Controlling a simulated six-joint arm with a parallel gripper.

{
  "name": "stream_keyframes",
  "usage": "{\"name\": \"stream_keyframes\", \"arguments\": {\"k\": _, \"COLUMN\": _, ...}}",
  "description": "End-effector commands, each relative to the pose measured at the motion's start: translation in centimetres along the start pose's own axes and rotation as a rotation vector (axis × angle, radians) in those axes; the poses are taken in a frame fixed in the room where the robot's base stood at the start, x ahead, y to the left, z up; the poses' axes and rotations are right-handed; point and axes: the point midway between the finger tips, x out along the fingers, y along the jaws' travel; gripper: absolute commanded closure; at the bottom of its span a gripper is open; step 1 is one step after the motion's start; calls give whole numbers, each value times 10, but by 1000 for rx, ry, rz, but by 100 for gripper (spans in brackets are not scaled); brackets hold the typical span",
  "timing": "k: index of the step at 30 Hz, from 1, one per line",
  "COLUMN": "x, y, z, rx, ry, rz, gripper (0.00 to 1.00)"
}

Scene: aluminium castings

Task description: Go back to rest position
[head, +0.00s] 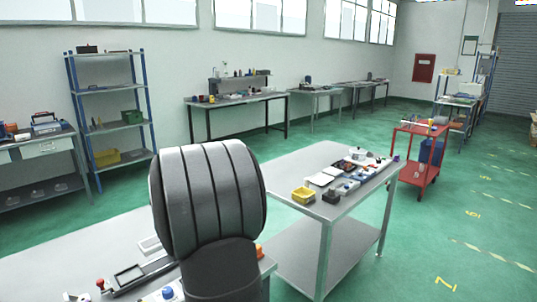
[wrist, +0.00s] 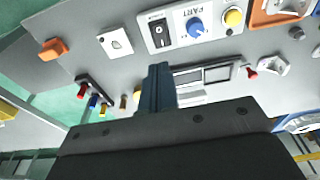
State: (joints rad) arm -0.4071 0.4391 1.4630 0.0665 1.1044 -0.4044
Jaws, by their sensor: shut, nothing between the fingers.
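In the wrist view my gripper (wrist: 158,72) points out over a light grey bench top (wrist: 118,70). Its dark fingers are together, with nothing between them. Beyond the fingertips is a switch panel (wrist: 178,32) with a black rocker switch, a blue knob and a yellow button. A grey framed part (wrist: 203,78) lies just right of the fingers; I cannot tell whether they touch it. In the head view my own arm hides the gripper and part of the near bench (head: 60,250).
An orange block (wrist: 53,48) and a rack of coloured pegs (wrist: 93,92) lie left of the fingers. In the head view a second table (head: 310,208) carries a yellow bin (head: 303,195) and small parts. A red cart (head: 412,160) stands farther right. Green floor is open beyond.

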Motion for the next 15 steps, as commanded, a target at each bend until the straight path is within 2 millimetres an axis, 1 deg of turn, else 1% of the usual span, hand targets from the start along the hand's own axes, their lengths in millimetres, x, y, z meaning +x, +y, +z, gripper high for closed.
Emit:
{"name": "stream_keyframes", "arguments": {"k": 1, "x": -7, "y": 0, "z": 2, "rx": 1, "ry": 20, "rz": 1, "gripper": 100}}
{"name": "stream_keyframes", "arguments": {"k": 6, "x": -23, "y": -1, "z": 7, "rx": 0, "ry": 71, "rz": 3, "gripper": 100}}
{"name": "stream_keyframes", "arguments": {"k": 9, "x": -30, "y": -1, "z": 10, "rx": 0, "ry": 93, "rz": 4, "gripper": 100}}
{"name": "stream_keyframes", "arguments": {"k": 15, "x": -35, "y": -2, "z": 12, "rx": 0, "ry": 111, "rz": 5, "gripper": 100}}
